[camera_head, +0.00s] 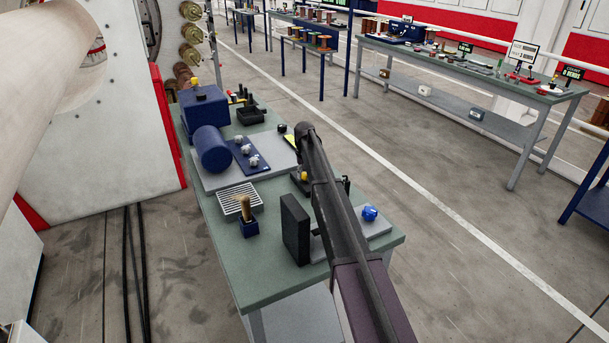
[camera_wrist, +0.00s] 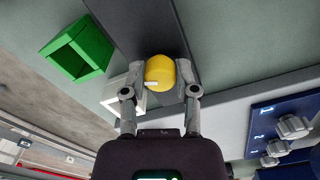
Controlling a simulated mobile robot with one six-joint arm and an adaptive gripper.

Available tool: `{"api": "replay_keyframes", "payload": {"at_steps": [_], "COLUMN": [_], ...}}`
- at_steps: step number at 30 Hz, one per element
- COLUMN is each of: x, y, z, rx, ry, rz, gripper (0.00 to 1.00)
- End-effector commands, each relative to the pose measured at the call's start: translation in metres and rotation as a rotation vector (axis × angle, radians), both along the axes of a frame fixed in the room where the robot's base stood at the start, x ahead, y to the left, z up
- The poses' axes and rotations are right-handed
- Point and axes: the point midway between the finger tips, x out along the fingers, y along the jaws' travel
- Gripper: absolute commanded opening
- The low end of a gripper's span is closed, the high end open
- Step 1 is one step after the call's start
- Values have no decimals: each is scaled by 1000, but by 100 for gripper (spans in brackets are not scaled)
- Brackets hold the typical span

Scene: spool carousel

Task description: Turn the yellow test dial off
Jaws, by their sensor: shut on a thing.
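In the wrist view the yellow test dial (camera_wrist: 160,72) sits between the two fingertips of my gripper (camera_wrist: 160,76), on a dark grey strip. The fingers touch it on its left and right sides, and my gripper is shut on it. A small white mark shows on the dial's near left edge; I cannot tell its setting. In the head view a small yellow knob (camera_head: 304,176) shows beside my arm, on the green bench (camera_head: 265,280). My arm hides most of the area around it, and my fingertips cannot be made out there.
A green open box (camera_wrist: 78,50) and a white square frame lie left of the dial. A blue panel (camera_wrist: 285,122) with grey knobs is at right. On the bench stand a blue motor (camera_head: 211,150), a black upright block (camera_head: 295,229) and a blue knob (camera_head: 369,212).

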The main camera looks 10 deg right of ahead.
Motion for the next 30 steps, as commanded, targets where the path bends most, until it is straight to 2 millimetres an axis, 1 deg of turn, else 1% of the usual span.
{"api": "replay_keyframes", "payload": {"at_steps": [6, 13, 20, 30], "x": [1, 1, 1, 1], "y": [-2, -1, 0, -1], "z": [0, 0, 0, 0], "rx": [-3, -3, -3, -2], "ry": [-1, -1, -1, -2], "rz": [186, 324, 385, 393], "gripper": [0, 0, 0, 0]}}
